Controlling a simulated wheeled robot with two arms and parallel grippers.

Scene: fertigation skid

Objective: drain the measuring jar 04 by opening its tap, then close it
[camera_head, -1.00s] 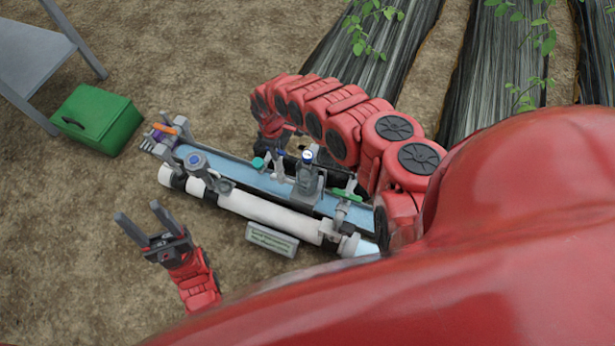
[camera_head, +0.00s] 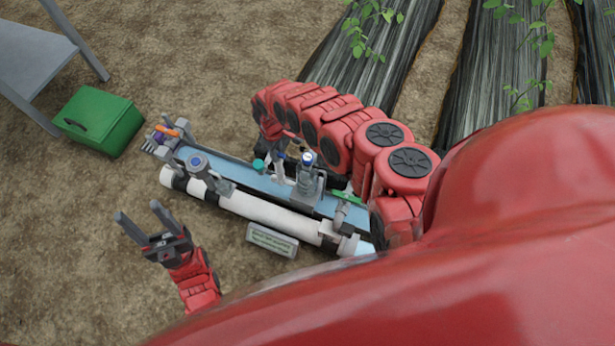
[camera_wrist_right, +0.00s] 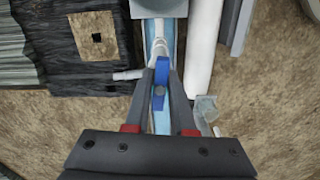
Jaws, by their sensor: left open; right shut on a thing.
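In the right wrist view a blue tap handle (camera_wrist_right: 161,84) sits between the fingertips of my right gripper (camera_wrist_right: 161,75), which is shut on it. A white fitting (camera_wrist_right: 158,45) lies just beyond the handle. In the head view my right gripper (camera_head: 281,160) reaches down at the skid's middle, partly hidden by its own arm. A clear jar with a blue-and-white top (camera_head: 307,160) stands just right of it. I cannot read a number 04 on any jar. My left gripper (camera_head: 137,217) is open and empty, left of the skid above the soil.
The skid's blue base (camera_head: 237,172) carries a white pipe (camera_head: 255,210), a round gauge-like part (camera_head: 197,163) and a green-handled valve (camera_head: 347,197). A label plate (camera_head: 272,240) stands in front. A green box (camera_head: 100,120) is at the left. Bare soil lies around my left gripper.

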